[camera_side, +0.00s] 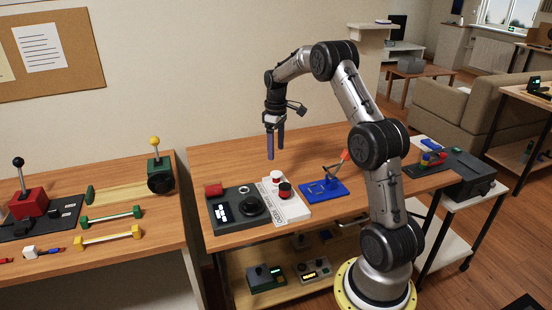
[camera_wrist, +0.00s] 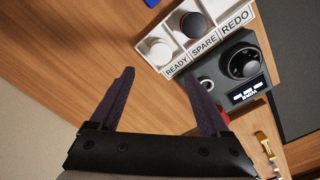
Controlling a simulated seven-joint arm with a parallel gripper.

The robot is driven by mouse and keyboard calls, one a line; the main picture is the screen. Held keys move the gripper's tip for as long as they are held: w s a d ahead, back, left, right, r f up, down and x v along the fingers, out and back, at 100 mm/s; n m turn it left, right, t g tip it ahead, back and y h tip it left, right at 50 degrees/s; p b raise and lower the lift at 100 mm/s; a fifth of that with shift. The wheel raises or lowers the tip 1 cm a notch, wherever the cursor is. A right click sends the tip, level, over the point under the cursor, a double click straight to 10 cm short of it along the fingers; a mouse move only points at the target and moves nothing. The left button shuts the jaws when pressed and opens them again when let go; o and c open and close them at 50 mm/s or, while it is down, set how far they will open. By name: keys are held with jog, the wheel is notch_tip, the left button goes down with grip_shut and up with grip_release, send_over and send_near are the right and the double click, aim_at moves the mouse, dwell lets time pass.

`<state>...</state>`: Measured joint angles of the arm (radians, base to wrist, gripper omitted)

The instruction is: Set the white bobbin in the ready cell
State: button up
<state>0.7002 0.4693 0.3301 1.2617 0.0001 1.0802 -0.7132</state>
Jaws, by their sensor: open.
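The white bobbin (camera_side: 277,177) sits at the far end of the white tray (camera_side: 294,211). In the wrist view the white bobbin (camera_wrist: 159,51) stands in the cell labelled READY of the tray (camera_wrist: 207,45). A dark bobbin with a red part (camera_wrist: 193,25) is in the SPARE cell beside it, and the REDO cell looks empty. My gripper (camera_side: 275,150) is open and empty, pointing down above the table behind the tray and apart from the bobbin. Its two fingers (camera_wrist: 158,73) show in the wrist view with nothing between them.
A dark control box (camera_side: 238,208) with a knob and red button stands left of the tray. A blue base (camera_side: 325,190) with a red-tipped part is to its right. Bare wood lies behind the tray. A second table with levers is at the left.

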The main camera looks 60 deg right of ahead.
jog(key=s+a+r+t+h, duration=0.1)
jog(key=s+a+r, duration=0.2)
jog(key=a+r, duration=0.55)
jog(key=s+a+r+t, duration=0.1)
jog(key=s+a+r, duration=0.1)
jog(key=a+r, duration=0.65)
jog(key=s+a+f+t, duration=0.1)
jog(key=s+a+f, duration=0.1)
jog(key=s+a, duration=0.5)
jog(key=s+a+f+t+y, duration=0.1)
jog(key=s+a+f+t, duration=0.1)
jog(key=s+a, duration=0.6)
jog(key=shift+s+a+t, duration=0.3)
jog(key=shift+s, duration=0.85)
